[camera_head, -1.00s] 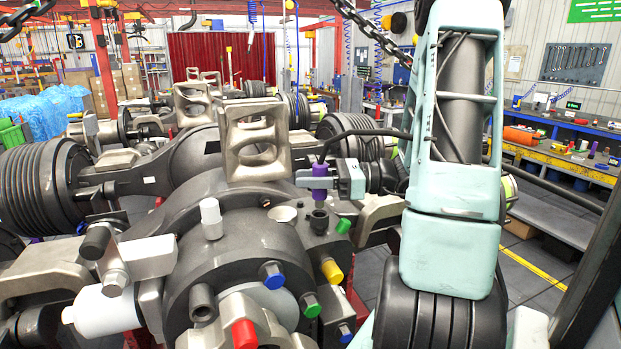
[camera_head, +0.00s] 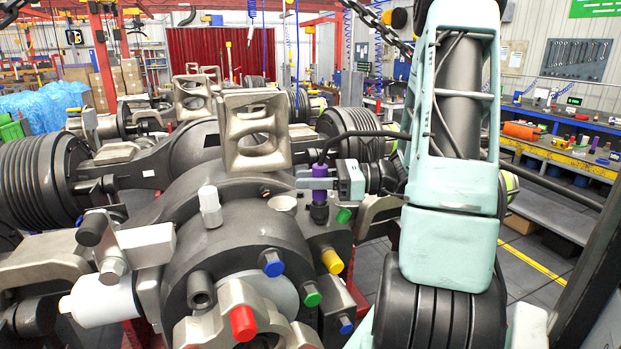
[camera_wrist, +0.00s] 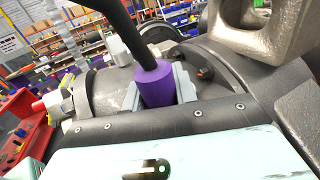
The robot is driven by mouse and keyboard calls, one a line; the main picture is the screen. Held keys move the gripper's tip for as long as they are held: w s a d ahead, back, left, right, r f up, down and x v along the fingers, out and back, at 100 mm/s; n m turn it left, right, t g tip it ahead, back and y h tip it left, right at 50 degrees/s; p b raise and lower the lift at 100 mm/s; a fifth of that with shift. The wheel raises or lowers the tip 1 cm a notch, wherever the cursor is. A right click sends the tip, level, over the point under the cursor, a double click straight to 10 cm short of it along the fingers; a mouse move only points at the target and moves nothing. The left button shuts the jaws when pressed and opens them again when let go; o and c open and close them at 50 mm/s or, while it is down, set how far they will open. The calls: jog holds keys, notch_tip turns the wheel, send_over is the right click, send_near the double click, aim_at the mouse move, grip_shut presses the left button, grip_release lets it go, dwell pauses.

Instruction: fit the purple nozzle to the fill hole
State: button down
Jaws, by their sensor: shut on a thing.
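My gripper (camera_head: 318,178) is shut on the purple nozzle (camera_head: 320,191), which hangs upright from a black hose (camera_head: 350,134). In the wrist view the nozzle (camera_wrist: 157,88) sits between the two grey fingers, with the hose (camera_wrist: 143,42) coming out of its top. In the head view the nozzle's lower end is directly over the dark round port (camera_head: 319,214) of the fill hole on the axle housing. The two look touching or almost so; I cannot tell whether the nozzle is seated. The hole's opening is hidden beneath the nozzle.
Around the port are a green plug (camera_head: 344,215), a yellow plug (camera_head: 332,262), a blue plug (camera_head: 272,263) and a white-grey cap (camera_head: 210,207). A tall cast bracket (camera_head: 252,130) stands close behind on the left. A workbench (camera_head: 560,155) stands at the right.

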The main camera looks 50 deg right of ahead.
jog(key=shift+f+b, duration=0.35)
jog(key=shift+f, duration=0.25)
jog(key=c, duration=1)
grip_release()
jog(key=shift+c, duration=0.2)
jog(key=b+v, duration=0.5)
jog(key=v, duration=1.2)
jog(key=shift+s+b, duration=0.25)
jog(key=shift+b, duration=0.15)
jog(key=shift+s+d, duration=0.1)
